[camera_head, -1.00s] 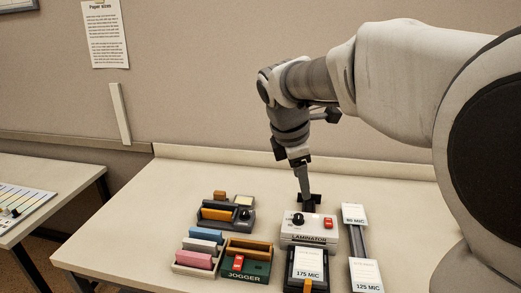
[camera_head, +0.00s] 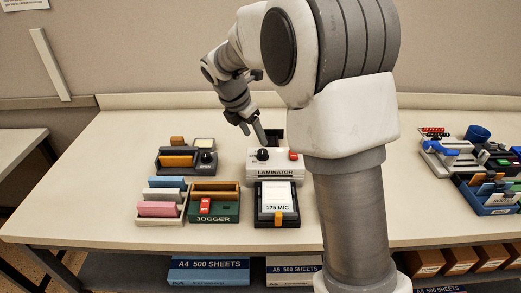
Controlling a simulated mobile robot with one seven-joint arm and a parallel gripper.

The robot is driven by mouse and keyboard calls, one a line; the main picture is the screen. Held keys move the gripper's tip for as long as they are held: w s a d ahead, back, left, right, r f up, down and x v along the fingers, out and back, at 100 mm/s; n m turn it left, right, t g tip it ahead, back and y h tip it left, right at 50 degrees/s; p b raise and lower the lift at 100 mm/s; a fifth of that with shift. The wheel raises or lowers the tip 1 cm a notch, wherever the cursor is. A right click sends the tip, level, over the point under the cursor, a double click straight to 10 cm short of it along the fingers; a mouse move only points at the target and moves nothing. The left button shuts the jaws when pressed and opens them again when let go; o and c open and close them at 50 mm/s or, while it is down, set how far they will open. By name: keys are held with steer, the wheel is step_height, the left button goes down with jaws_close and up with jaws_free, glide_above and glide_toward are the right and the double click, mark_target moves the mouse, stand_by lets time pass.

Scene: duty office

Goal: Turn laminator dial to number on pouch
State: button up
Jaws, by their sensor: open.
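The white laminator (camera_head: 272,172) stands on the desk left of my arm. Its black dial (camera_head: 263,155) is on the left of its top, with a red switch (camera_head: 294,155) to the right. The dial's number marks are too small to read. A pouch marked 175 MIC (camera_head: 276,196) lies in a black holder in front of the laminator. My gripper (camera_head: 260,137) is open and points down just behind and above the dial. I cannot tell whether its fingers touch the dial.
The green jogger (camera_head: 223,213) and a grey device with a dark knob (camera_head: 181,165) stand to the left. Blue and black trays (camera_head: 485,185) stand at the right. My arm covers the desk right of the laminator. The back left of the desk is clear.

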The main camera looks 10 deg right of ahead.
mark_target(262, 151)
steer(key=x, duration=0.7)
steer(key=shift+f+b, duration=0.15)
steer(key=shift+b, duration=0.15)
jaws_close()
